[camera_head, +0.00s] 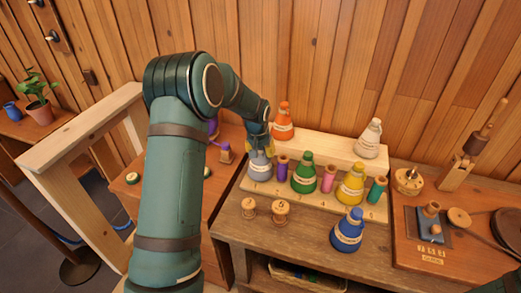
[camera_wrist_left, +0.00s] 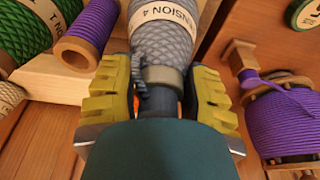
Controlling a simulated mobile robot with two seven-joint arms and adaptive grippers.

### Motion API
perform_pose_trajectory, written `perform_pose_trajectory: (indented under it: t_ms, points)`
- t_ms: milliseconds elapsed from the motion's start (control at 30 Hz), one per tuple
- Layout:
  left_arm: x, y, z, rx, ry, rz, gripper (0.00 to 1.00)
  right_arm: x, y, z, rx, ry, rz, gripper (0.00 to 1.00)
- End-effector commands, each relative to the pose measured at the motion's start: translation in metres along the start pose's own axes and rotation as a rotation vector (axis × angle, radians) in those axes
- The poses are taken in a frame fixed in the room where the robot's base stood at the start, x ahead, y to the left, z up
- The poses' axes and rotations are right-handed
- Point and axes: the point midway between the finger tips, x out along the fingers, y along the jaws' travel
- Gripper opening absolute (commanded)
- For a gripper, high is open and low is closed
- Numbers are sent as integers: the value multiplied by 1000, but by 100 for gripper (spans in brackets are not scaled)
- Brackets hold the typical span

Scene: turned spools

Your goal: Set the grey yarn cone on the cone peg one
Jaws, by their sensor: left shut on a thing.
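The grey yarn cone (camera_head: 260,163) is upright at the left end of the front row of the pale wooden rack (camera_head: 330,203). My left gripper (camera_head: 259,144) is above it, shut on its narrow top. In the left wrist view, the yellow finger pads of my left gripper (camera_wrist_left: 158,98) sit on both sides of the grey cone (camera_wrist_left: 163,42), whose band reads "TENSION 4". No bare cone peg shows under the grey cone. I cannot tell whether its base rests fully on the rack. My right gripper is not in view.
A purple spool (camera_head: 282,168) and a green cone (camera_head: 303,173) stand just right of the grey cone. An orange cone (camera_head: 283,122) and a white cone (camera_head: 369,140) are on the back step. A blue cone (camera_head: 347,231) stands on the bench in front.

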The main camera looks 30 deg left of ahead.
Motion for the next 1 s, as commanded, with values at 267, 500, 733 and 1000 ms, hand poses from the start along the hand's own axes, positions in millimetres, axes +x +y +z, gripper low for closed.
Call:
perform_pose_trajectory:
  t_ms: [267,500,733,1000]
  points:
    - [5,0,1,0,2,0,6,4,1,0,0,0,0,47]
    - [7,0,1,0,2,0,56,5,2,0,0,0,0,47]
    - [8,0,2,0,-1,0,56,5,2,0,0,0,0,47]
    - [-7,0,1,0,1,0,56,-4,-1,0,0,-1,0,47]
